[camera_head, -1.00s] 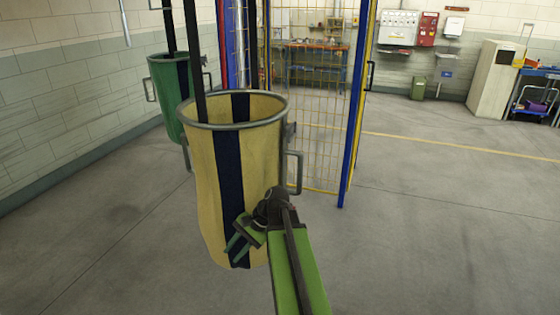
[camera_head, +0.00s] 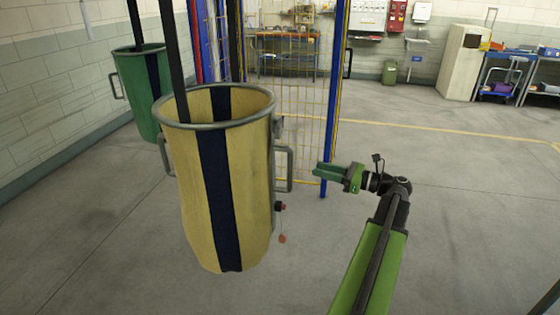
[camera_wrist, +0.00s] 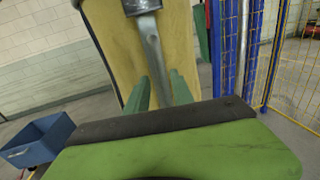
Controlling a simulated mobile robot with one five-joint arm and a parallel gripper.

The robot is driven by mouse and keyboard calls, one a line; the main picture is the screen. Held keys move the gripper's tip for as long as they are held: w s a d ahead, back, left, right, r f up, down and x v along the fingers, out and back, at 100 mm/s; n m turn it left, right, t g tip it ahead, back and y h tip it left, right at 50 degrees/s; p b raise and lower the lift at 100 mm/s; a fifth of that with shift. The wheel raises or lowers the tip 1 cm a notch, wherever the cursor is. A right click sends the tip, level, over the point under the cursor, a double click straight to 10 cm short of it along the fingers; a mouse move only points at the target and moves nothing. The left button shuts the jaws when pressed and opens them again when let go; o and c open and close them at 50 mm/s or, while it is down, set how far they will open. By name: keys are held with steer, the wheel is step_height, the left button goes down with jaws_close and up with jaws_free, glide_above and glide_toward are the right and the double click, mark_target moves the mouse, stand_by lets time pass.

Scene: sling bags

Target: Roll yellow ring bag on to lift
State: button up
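The yellow ring bag (camera_head: 252,175) with a dark blue stripe hangs upright from a dark strap at the left of centre in the head view. It has a grey metal rim and a grey side handle (camera_head: 291,169) on its right. My gripper (camera_head: 317,172) is right of this handle, its fingers pointing left towards it. In the wrist view the bag (camera_wrist: 105,35) fills the upper middle, with a grey metal bar (camera_wrist: 152,55) running down it. My two green fingers (camera_wrist: 160,78) stand apart, on either side of the bar's lower part; contact cannot be told.
A green ring bag (camera_head: 137,85) hangs behind at the left. A yellow mesh panel (camera_head: 290,110) with a blue post (camera_head: 335,80) stands behind the bag. A blue box (camera_wrist: 38,138) is at lower left in the wrist view. The floor at right is open.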

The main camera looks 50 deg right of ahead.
steer(key=x, duration=1.4)
steer(key=shift+w, duration=0.15)
steer(key=shift+a, duration=0.15)
steer(key=shift+c, duration=0.4)
jaws_close()
